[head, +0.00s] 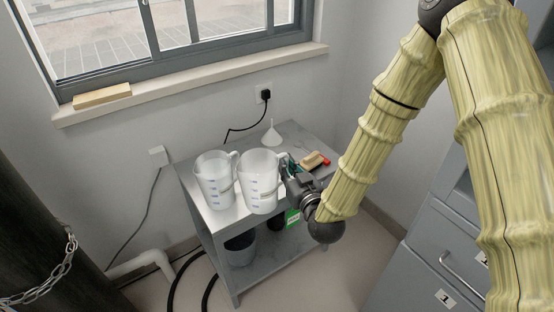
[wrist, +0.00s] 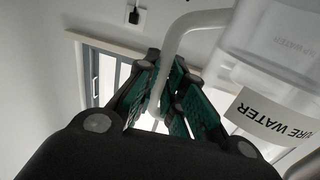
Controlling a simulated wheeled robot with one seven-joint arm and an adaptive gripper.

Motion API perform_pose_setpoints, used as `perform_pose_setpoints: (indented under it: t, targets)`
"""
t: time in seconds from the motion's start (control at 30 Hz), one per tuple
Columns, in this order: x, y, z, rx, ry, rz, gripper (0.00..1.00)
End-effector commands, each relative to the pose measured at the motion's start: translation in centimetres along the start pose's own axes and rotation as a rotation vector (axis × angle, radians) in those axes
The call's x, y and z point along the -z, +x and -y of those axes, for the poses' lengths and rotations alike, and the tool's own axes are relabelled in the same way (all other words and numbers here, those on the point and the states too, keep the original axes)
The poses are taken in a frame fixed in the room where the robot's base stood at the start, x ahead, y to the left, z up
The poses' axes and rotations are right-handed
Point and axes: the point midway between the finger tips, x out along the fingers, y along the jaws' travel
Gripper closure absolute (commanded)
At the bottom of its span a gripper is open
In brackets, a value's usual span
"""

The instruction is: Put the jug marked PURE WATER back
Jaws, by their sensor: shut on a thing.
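Two translucent white measuring jugs show in the head view, side by side over a small grey table (head: 221,219). The right jug (head: 258,185) has my gripper (head: 288,170) at its right side. In the wrist view, my gripper (wrist: 164,105) is shut on the pale handle (wrist: 172,50) of a jug whose label (wrist: 272,117) reads "URE WATER", its first letter cut off. This jug is upright or nearly so in the head view; I cannot tell whether its base touches the table. The left jug (head: 214,182) stands close beside it.
A white funnel (head: 271,136) stands at the table's back, and a wooden-backed brush (head: 312,160) lies to the right. A dark bucket (head: 239,250) is on the lower shelf. Grey drawers (head: 440,255) stand at right. The wall and window are behind.

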Motion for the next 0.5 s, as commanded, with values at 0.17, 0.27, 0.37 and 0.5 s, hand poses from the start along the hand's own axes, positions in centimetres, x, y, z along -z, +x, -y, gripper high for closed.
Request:
perform_pose_setpoints:
  t: [0.17, 0.27, 0.37, 0.5]
  targets:
    - [-0.1, 3.3, -1.4, 0.000, 0.000, -0.004, 1.00]
    - [-0.3, 5.0, -2.2, -0.001, 0.000, -0.004, 1.00]
    - [-0.4, 6.7, -3.1, -0.002, 0.000, -0.004, 1.00]
    - [-0.6, 9.1, -4.3, -0.003, -0.001, -0.004, 1.00]
